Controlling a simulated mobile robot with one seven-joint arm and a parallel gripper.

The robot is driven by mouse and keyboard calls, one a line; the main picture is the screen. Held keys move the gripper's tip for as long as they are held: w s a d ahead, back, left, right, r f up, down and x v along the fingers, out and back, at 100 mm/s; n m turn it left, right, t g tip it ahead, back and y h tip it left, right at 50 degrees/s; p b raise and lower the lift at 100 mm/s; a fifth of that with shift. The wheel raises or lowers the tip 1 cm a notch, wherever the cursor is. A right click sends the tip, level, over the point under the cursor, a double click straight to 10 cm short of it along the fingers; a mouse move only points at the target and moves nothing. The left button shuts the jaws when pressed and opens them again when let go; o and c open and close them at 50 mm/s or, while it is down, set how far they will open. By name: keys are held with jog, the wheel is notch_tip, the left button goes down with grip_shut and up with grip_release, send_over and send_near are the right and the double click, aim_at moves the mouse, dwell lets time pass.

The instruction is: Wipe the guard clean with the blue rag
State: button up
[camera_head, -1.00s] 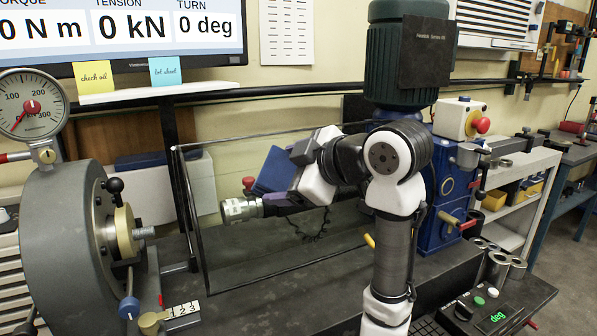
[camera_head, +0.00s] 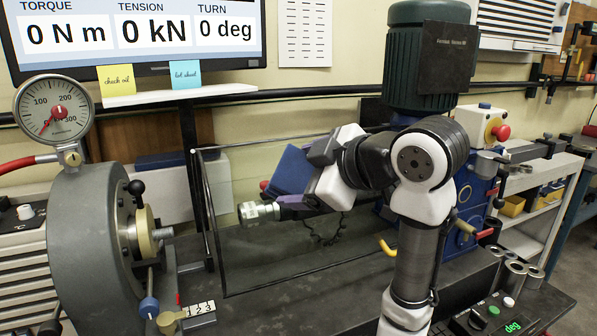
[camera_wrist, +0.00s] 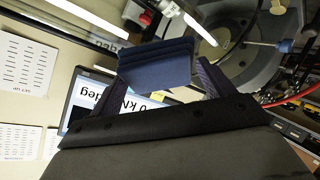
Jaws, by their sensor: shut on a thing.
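My gripper (camera_head: 300,182) is shut on the blue rag (camera_head: 288,170), in front of the guard. The rag also shows in the wrist view as a folded dark blue block (camera_wrist: 155,63) at the fingers. The guard (camera_head: 211,230) is a clear panel with a thin dark frame, upright over the bench, between the gauge unit and the blue motor unit. My gripper and arm cover its upper right part. I cannot tell whether the rag touches the panel, and no dirt on it is clear to see.
The grey gauge unit (camera_head: 85,240) stands at left. A metal socket (camera_head: 258,212) shows beside my gripper. The blue motor unit (camera_head: 470,200) with a red stop button (camera_head: 501,132) is at right. A control box (camera_head: 490,318) and metal sockets (camera_head: 515,272) stand at front right.

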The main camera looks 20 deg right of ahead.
jog(key=shift+s+r, duration=0.6)
jog(key=shift+s, duration=0.15)
jog(key=shift+s+d+r+p, duration=0.1)
jog(key=shift+s+r+p, duration=0.85)
jog(key=shift+s+p, duration=0.15)
jog(key=shift+f, duration=0.1)
